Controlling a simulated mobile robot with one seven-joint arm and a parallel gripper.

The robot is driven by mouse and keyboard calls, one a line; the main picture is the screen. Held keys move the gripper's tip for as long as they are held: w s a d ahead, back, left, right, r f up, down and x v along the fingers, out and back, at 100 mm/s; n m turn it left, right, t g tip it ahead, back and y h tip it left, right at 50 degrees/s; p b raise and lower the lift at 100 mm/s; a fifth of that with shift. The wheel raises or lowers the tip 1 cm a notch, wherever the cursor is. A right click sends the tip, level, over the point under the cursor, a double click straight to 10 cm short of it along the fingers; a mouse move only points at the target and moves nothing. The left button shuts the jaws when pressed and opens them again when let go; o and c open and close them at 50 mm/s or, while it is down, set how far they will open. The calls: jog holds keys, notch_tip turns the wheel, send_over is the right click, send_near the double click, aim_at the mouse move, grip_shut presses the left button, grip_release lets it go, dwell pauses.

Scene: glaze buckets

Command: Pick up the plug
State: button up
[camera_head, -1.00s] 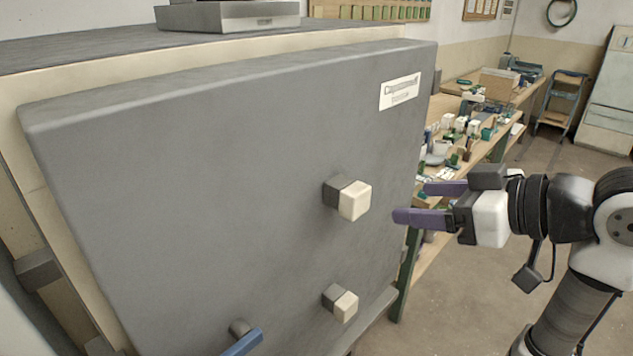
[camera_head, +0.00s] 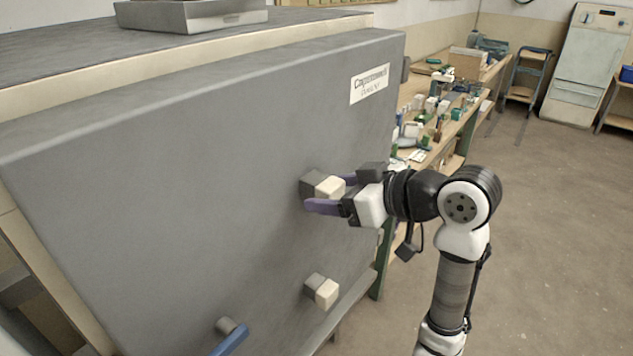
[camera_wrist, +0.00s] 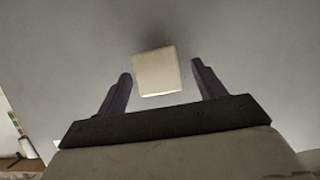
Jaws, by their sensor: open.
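The upper plug (camera_head: 328,187) is a cream block on a dark grey base, sticking out of the grey kiln door (camera_head: 180,190). A second, similar plug (camera_head: 322,290) sits lower on the same door. My gripper (camera_head: 326,193) is open, with its purple fingers on either side of the upper plug. In the wrist view the cream plug (camera_wrist: 158,73) lies between the two spread finger tips, with a visible gap on each side. I cannot tell whether the fingers reach as far as its base.
A blue handle (camera_head: 231,340) juts from the door at the lower left. A white label (camera_head: 370,84) is near the door's top right. A cluttered workbench (camera_head: 440,120) stands behind at the right. The floor to the right is clear.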

jog(key=x, duration=0.3)
jog(key=shift+w+a+f+p, duration=0.1)
jog(key=shift+p, duration=0.25)
jog(key=shift+c, duration=0.3)
jog(key=c, duration=1)
jog(key=shift+b, duration=0.55)
jog(key=shift+c, duration=0.2)
jog(key=s+d+b, duration=0.5)
jog(key=s+d, duration=0.5)
jog(key=d, duration=0.4)
jog(key=shift+s+d, duration=0.35)
jog(key=shift+d, duration=0.1)
jog(key=s+d+b, duration=0.1)
jog(key=s+d, duration=0.4)
jog(key=d, duration=0.1)
jog(key=shift+d, duration=0.3)
